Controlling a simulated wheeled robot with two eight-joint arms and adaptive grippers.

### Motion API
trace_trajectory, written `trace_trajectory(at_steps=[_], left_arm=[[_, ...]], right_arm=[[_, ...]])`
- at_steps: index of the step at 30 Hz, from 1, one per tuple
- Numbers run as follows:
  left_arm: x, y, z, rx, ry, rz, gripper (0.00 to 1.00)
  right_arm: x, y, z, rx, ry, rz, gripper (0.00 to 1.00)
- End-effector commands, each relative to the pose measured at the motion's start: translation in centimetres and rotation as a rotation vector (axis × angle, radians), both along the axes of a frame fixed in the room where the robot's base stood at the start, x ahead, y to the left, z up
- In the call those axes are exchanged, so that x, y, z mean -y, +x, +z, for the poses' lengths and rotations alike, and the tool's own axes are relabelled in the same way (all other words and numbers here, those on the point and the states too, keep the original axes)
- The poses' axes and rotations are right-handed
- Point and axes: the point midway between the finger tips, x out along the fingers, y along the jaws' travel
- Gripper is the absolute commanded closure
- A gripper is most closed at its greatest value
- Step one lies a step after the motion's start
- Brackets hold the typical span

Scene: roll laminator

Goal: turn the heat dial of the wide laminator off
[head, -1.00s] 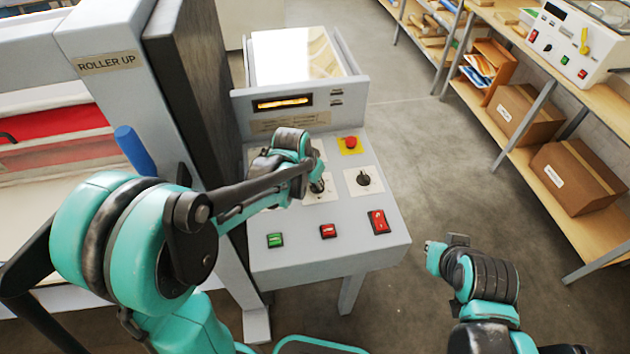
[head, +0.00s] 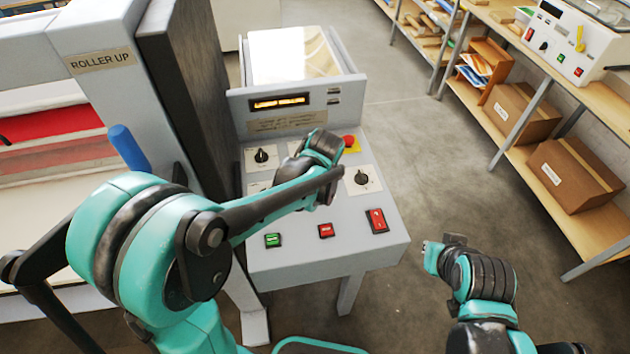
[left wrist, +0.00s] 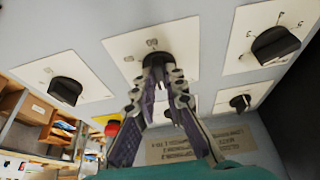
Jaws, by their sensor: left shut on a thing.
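The laminator's sloped control panel (head: 300,262) carries several black dials on white plates. In the left wrist view my left gripper (left wrist: 160,74) is shut on the black middle dial (left wrist: 155,60), with a finger on either side of its knob. In the head view my left wrist and forearm hide this dial and the fingertips. A dial at the panel's right (head: 362,178) and one at the upper left (head: 262,157) are free. I cannot read the plates to tell which dial is heat. My right gripper (head: 435,254) hangs right of the panel, apart from it; its fingers are unclear.
A red stop button (head: 350,143) sits close beyond my left wrist. A green button (head: 273,240), a red button (head: 326,231) and a red switch (head: 377,220) line the panel's front. A shelf (head: 555,205) with boxes stands right, across open floor.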

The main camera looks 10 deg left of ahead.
Motion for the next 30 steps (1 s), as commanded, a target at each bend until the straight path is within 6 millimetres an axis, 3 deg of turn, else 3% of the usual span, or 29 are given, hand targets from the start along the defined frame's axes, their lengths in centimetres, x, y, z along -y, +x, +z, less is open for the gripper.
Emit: trace_trajectory(at_steps=[17,18,20,30], left_arm=[[0.05,-0.06,-0.03,-0.003,-0.001,0.034,1.00],[0.05,-0.07,-0.03,-0.003,-0.001,0.034,0.81],[0.05,-0.06,-0.03,-0.003,-0.001,0.034,0.68],[0.09,-0.10,0.23,-0.001,-0.001,0.032,0.68]], right_arm=[[0.00,0.00,-0.05,0.000,0.000,0.000,1.00],[0.00,0.00,-0.04,0.000,0.000,0.000,1.00],[0.00,0.01,-0.04,0.000,0.000,0.000,1.00],[0.00,0.00,-0.04,0.000,0.000,0.000,1.00]])
